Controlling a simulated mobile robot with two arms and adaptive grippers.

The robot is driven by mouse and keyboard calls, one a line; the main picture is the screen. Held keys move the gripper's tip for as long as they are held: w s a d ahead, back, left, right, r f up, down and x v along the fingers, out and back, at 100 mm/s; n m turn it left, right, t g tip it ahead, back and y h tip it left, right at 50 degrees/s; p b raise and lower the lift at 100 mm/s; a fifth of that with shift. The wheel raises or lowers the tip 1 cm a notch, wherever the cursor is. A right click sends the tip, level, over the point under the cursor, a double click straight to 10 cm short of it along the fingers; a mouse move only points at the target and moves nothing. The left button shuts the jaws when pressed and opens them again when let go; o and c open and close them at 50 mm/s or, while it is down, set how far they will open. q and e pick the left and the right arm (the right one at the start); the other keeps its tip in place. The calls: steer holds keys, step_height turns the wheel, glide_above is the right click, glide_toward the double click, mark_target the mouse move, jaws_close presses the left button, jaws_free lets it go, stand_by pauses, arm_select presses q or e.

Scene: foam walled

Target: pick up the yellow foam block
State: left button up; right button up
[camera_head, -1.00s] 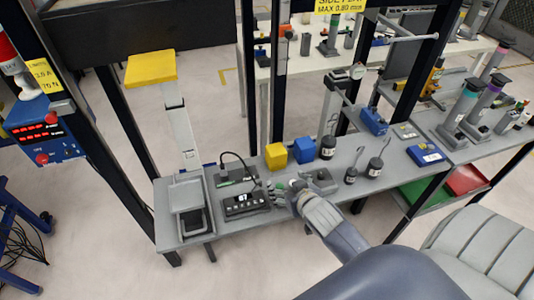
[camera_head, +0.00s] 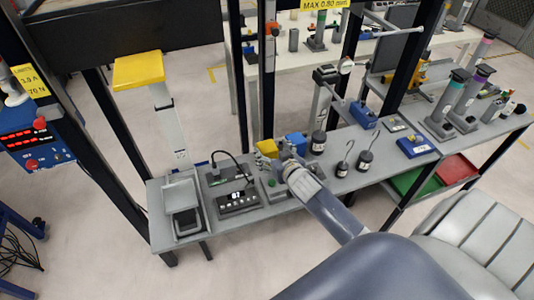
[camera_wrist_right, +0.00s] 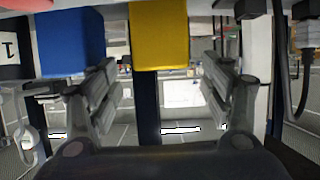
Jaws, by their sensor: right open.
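The yellow foam block (camera_head: 267,146) stands on the grey bench, partly hidden by my right gripper. In the right wrist view the yellow block (camera_wrist_right: 159,35) shows between the two spread fingers, at the top centre. The blue block (camera_head: 297,142) stands just right of it, and in the right wrist view it (camera_wrist_right: 70,42) is at the left. My right gripper (camera_head: 269,160) is open and empty, close in front of the yellow block. In the right wrist view the gripper (camera_wrist_right: 160,78) shows a gap between fingers and block. My left gripper is not in view.
Black hooked weights (camera_head: 342,168) stand to the right. A grey scale-like device (camera_head: 182,195) is at the bench's left end. A dark post rises behind the blocks.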

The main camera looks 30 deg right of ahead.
steer(key=shift+f+p+x, duration=0.1)
steer(key=shift+p+x, duration=0.1)
steer(key=shift+x, duration=1)
steer(key=shift+f+p+x, duration=0.15)
steer(key=shift+p+x, duration=0.05)
steer(key=shift+x, duration=1.05)
steer(key=shift+s+a, duration=0.15)
steer(key=shift+c, duration=0.3)
steer(key=c, duration=1.1)
